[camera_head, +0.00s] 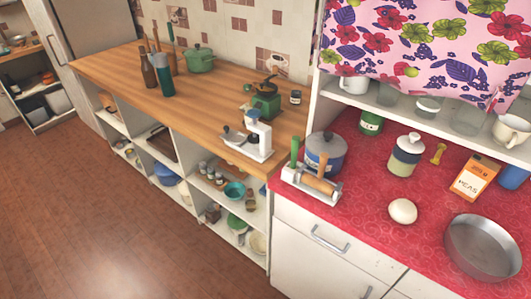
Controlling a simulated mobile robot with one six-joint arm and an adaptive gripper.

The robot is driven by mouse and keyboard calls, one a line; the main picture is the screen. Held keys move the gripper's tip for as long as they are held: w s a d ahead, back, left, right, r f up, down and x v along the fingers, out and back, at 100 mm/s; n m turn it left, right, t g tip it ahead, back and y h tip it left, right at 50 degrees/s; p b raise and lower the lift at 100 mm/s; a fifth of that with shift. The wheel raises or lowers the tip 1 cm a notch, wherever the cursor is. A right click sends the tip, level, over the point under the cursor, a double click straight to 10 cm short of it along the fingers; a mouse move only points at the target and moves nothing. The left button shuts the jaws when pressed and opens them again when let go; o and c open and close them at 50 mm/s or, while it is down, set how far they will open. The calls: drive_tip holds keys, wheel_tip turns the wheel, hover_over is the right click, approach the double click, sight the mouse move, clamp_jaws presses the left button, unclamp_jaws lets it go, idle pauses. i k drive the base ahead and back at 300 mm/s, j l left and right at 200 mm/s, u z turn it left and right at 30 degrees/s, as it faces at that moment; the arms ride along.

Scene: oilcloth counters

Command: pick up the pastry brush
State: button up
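I cannot make out a pastry brush for certain. A small yellow tool (437,154) lies on the red counter, behind and right of the jar with the white lid; it is too small to identify. A light tray-like holder (297,184) at the red counter's left end carries a green-handled upright item (294,151) and a wooden cylinder (321,186). Their lower parts are partly hidden, so I cannot tell what they are. My gripper is not in view.
The red counter (360,215) also holds a blue-grey pot (325,153), a lidded jar (405,156), an egg-like white object (402,211), an orange carton (474,178) and a metal pan (484,247). A shelf (395,107) overhangs its back. Open floor (110,220) lies left.

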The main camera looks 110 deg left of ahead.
sight(295, 139)
drive_tip(key=u, duration=3.4)
drive_tip(key=z, duration=1.75)
drive_tip(key=u, duration=1.3)
